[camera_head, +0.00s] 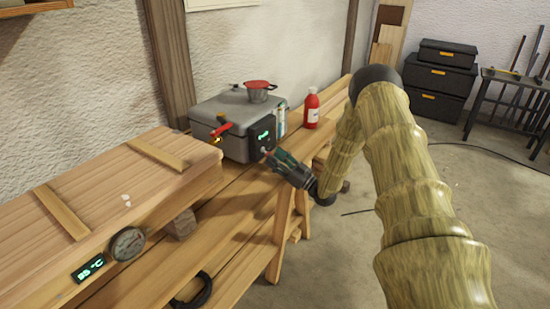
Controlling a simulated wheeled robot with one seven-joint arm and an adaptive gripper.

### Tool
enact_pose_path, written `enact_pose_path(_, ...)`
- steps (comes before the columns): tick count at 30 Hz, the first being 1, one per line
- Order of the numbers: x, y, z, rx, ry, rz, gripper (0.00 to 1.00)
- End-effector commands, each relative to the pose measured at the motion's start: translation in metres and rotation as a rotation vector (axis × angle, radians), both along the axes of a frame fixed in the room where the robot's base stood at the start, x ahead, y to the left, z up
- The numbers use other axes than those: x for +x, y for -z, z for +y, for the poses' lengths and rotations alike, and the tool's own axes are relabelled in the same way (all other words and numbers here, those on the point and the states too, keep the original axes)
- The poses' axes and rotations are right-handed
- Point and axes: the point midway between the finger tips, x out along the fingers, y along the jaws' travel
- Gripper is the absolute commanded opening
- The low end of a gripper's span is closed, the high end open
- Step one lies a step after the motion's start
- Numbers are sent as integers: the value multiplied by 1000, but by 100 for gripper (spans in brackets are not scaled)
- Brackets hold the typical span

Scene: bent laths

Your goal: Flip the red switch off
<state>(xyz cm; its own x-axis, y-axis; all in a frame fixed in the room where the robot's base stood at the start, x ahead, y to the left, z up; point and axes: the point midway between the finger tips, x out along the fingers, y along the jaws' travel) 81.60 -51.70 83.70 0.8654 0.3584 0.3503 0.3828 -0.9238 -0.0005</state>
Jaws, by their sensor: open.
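A grey metal box (207,113) stands on the wooden bench, with a small glowing green display on its dark front panel. A red lever-like switch (225,128) with a yellowish base juts from its front left side. My gripper (266,153) is open, close to the box's front right edge, to the right of and lower than the red switch. I see nothing between its fingers. Whether it touches the box is too small to tell.
A long wooden steam box (95,215) with a gauge (127,244) fills the left. Black cases (440,78) stand at the back right.

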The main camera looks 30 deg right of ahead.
Motion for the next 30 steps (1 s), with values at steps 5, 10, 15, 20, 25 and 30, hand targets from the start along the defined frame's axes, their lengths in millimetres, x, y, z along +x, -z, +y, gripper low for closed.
enact_pose_path(5,-25,11,-11,1,0,3,43)
enact_pose_path(10,-53,22,-23,1,2,2,43)
enact_pose_path(15,-75,32,-32,1,2,2,43)
enact_pose_path(20,-89,37,-38,1,1,0,43)
enact_pose_path(25,-94,39,-40,1,0,0,43)
enact_pose_path(30,-94,39,-40,1,0,0,43)
